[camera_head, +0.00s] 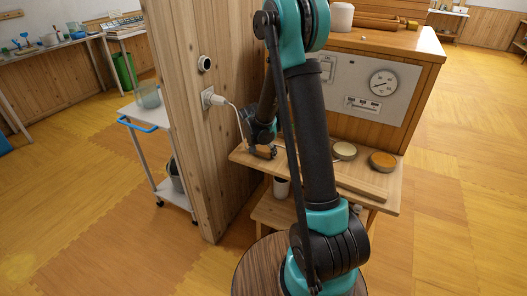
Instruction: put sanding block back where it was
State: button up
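My gripper (262,147) is low over the left end of a wooden shelf (393,198), beside a wooden post. It is small and dark here, and my arm covers part of the area. A small brownish piece shows at its tip, but I cannot tell whether it is the sanding block or whether the fingers are shut on it. No sanding block can be made out for sure. Two round jars or tins stand on the shelf to the right: one pale cream (344,150) and one orange-brown (382,161).
The wooden post (185,110) stands close left of my gripper, with a plug and cord (214,99). A panel with a dial (383,83) rises behind the shelf. A white cart (160,145) stands left. Floor at right is clear.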

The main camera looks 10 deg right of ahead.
jog(key=shift+o, duration=1.4)
jog(key=v, duration=1.2)
jog(key=s+d+f+n+y, duration=0.1)
jog(key=s+d+n, duration=0.2)
jog(key=s, duration=1)
jog(key=s+d+f+n+y, duration=0.1)
jog(key=s+d+n, duration=0.3)
jog(key=s, duration=0.9)
jog(key=shift+s+f+t+y, duration=0.15)
jog(key=shift+f+t+y, duration=0.15)
jog(key=shift+f+y, duration=0.15)
